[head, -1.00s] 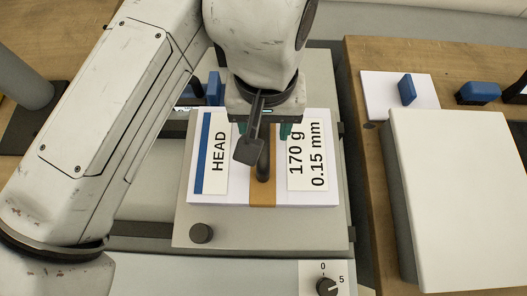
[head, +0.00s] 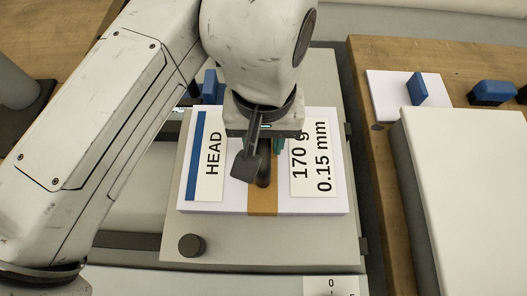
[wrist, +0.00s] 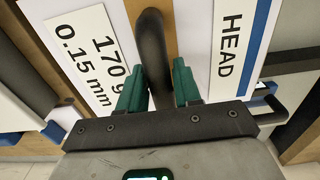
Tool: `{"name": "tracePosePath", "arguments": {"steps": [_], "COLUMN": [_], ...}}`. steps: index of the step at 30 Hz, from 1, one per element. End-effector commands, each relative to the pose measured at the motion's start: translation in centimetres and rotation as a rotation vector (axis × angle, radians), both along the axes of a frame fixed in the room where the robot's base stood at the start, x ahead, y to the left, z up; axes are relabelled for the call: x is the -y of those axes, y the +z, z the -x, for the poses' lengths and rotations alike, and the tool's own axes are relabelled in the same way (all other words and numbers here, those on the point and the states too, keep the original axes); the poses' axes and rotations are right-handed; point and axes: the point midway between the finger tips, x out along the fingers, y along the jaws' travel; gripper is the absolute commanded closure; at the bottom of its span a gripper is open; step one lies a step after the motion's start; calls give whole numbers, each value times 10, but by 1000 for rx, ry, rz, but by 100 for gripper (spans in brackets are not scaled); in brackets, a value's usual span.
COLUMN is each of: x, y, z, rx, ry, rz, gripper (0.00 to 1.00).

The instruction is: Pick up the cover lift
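The cover lift (head: 225,207) is a flat white stack on a grey plate, with a brown band (head: 262,203) across its middle. One label reads HEAD and the other reads 170 g 0.15 mm. A black curved handle (wrist: 150,35) stands up from the band. My gripper (wrist: 160,85) is over the stack with its green fingers either side of the handle. In the wrist view the left finger is close to the handle, and a gap shows before the right finger. In the head view my gripper (head: 264,146) partly hides the handle.
The grey plate (head: 240,245) has a dark knob (head: 192,245) at its front left. On the wooden table to the right lie a large white block (head: 470,190), a white pad (head: 390,105) with a blue piece (head: 417,88), and another blue piece (head: 492,92).

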Motion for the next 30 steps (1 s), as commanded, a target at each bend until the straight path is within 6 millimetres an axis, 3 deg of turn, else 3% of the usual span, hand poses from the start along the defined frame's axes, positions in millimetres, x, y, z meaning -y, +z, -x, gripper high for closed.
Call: {"name": "tracePosePath", "arguments": {"steps": [10, 30], "x": [0, 0], "y": [0, 0], "z": [0, 0], "rx": [0, 0], "ry": [0, 0], "rz": [1, 1], "gripper": [100, 100]}}
